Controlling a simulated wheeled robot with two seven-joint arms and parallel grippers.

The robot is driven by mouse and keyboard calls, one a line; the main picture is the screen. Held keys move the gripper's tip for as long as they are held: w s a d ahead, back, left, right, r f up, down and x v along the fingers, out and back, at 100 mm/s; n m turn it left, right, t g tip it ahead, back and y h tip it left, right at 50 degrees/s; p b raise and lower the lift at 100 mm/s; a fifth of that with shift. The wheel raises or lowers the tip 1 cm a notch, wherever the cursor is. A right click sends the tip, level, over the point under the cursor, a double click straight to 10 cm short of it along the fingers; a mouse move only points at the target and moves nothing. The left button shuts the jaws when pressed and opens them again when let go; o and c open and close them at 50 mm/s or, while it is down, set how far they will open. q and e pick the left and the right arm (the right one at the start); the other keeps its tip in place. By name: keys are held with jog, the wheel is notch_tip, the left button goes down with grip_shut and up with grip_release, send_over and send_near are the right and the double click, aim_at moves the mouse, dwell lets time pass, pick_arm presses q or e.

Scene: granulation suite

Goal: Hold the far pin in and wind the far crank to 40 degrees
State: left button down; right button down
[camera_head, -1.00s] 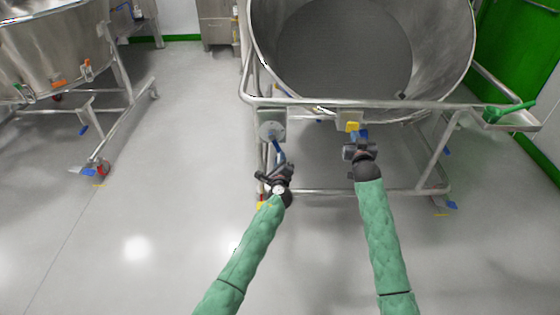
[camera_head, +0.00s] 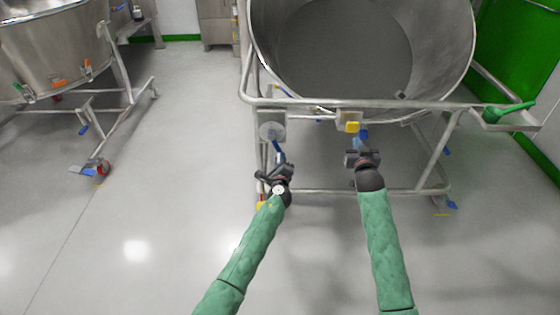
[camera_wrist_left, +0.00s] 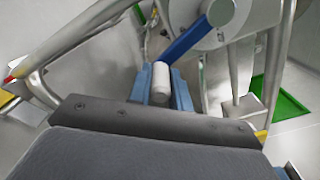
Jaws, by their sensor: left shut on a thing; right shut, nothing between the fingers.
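A blue crank arm (camera_head: 277,147) hangs from a round grey hub (camera_head: 271,131) on the front frame of the large steel bowl. In the left wrist view, the blue crank arm (camera_wrist_left: 187,40) ends in a white handle (camera_wrist_left: 161,78). My left gripper (camera_head: 279,160) is shut on this handle, with its blue-grey fingers (camera_wrist_left: 160,92) on either side. My right gripper (camera_head: 362,142) is shut and empty, just below a yellow block (camera_head: 352,127) on the frame rail. I cannot make out a pin there or tell whether the fingertips touch it.
The steel bowl (camera_head: 462,50) stands in a tubular frame (camera_head: 350,103) with legs on both sides. A green handle (camera_head: 510,110) sits on a tray at its right. Another steel vessel (camera_head: 50,45) on a wheeled frame stands at the left. The floor between them is clear.

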pick_arm(q)
jog(key=shift+r, duration=0.1)
jog(key=c, duration=1.1)
grip_release()
jog(key=shift+d, duration=0.1)
jog(key=shift+s, duration=5)
